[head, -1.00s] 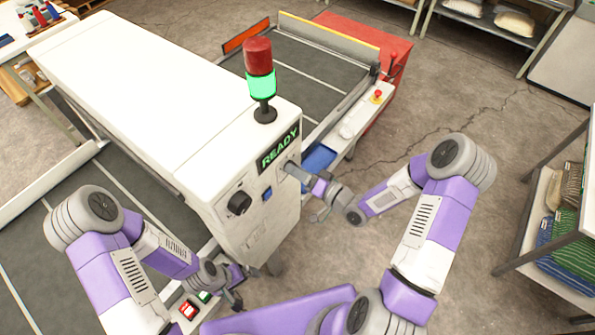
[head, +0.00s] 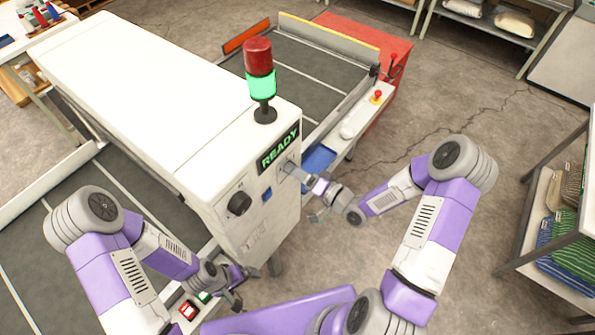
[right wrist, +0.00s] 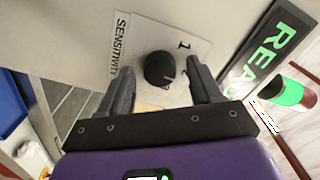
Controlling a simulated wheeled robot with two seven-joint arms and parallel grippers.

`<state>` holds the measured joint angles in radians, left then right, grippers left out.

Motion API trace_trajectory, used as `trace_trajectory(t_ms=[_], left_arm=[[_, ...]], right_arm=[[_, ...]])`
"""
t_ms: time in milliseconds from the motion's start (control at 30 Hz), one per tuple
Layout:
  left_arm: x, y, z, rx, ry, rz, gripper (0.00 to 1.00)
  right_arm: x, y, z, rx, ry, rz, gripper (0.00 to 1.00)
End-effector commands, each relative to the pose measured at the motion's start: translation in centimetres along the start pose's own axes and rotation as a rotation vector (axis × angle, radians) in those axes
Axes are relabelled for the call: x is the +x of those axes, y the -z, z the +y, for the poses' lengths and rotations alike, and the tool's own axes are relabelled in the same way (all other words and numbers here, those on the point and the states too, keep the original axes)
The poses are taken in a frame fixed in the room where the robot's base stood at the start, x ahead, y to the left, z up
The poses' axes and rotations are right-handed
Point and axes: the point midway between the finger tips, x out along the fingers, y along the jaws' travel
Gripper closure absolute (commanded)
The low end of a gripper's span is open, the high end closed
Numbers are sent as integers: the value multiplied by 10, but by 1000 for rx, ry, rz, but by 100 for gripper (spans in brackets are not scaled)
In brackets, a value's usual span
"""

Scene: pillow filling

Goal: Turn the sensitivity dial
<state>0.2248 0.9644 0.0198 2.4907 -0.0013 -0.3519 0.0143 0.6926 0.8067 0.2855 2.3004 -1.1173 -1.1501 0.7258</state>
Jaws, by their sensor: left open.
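The sensitivity dial (right wrist: 157,70) is a round black knob on a pale plate, with "SENSITIVITY" at its left and the numbers 1 and 2 at its right. My right gripper (right wrist: 160,66) is open, with one finger on each side of the dial and gaps showing at both sides. My left gripper (head: 240,286) is open and empty, low beside the machine's front corner.
The white machine (head: 150,95) carries a READY display (head: 279,147) and a red and green signal light (head: 260,82). A larger black knob (head: 239,203) is on its front face. Shelves (head: 560,210) stand at the right.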

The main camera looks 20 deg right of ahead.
Motion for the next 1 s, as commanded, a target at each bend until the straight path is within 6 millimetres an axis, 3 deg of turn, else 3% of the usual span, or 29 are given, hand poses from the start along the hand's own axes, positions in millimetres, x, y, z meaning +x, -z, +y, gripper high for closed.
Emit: trace_trajectory(t_ms=[267, 700, 1000], left_arm=[[1, 0, 0, 0, 0, 0, 0], [8, 0, -3, 0, 0, 0, 0], [8, 0, -3, 0, 0, 0, 0]], right_arm=[[-6, 0, 1, -1, -1, 0, 36], [-70, 0, 1, -1, -2, 1, 36], [-76, 0, 0, 0, 0, 0, 36]])
